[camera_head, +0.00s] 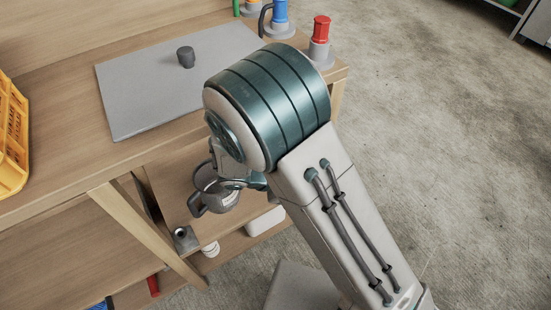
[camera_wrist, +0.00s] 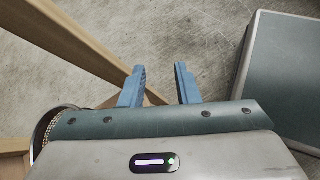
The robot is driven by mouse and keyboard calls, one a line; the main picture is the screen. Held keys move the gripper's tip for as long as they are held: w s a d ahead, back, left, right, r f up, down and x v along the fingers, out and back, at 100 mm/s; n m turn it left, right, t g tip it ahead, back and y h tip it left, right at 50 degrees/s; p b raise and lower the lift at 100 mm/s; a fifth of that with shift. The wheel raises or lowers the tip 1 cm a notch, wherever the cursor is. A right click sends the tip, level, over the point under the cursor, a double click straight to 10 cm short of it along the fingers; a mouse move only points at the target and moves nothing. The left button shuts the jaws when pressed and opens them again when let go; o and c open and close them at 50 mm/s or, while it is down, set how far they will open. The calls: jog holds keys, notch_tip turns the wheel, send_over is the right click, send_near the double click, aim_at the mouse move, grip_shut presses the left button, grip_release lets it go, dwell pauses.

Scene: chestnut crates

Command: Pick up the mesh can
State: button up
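A round mesh can with a dark rim and beige mesh wall (camera_wrist: 47,126) shows in part at the lower left of the wrist view. It is beside my gripper's body, which hides the rest of it. In the head view a round rim shows close by my gripper (camera_head: 214,192), partly covered by it; I cannot tell clearly whether that is the can. The can is not between the fingers.
A wooden workbench (camera_head: 50,190) with a lower shelf stands at the left. On its top are a grey mat (camera_head: 140,95), a small dark cup (camera_head: 186,57), a yellow crate (camera_head: 12,135) and a red-topped object (camera_head: 320,40).

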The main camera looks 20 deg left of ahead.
jog(key=s+a+f+n+t+y+p, duration=0.1)
jog(key=s+a+f+n+t, duration=0.15)
jog(key=a+n, duration=0.2)
jog(key=s+a+f+n+t+y+p, duration=0.1)
jog(key=a+f+n+t, duration=0.1)
jog(key=a+n+t, duration=0.3)
jog(key=shift+m+g, duration=0.55)
jog(key=shift+g, duration=0.1)
jog(key=b+x, duration=0.1)
jog(key=x, duration=0.6)
jog(key=shift+w+f, duration=0.2)
jog(key=shift+w, duration=0.2)
jog(key=b+x, duration=0.2)
jog(key=x, duration=0.3)
jog(key=shift+d+f, duration=0.15)
jog(key=shift+f, duration=0.1)
jog(key=shift+r, duration=0.15)
grip_shut()
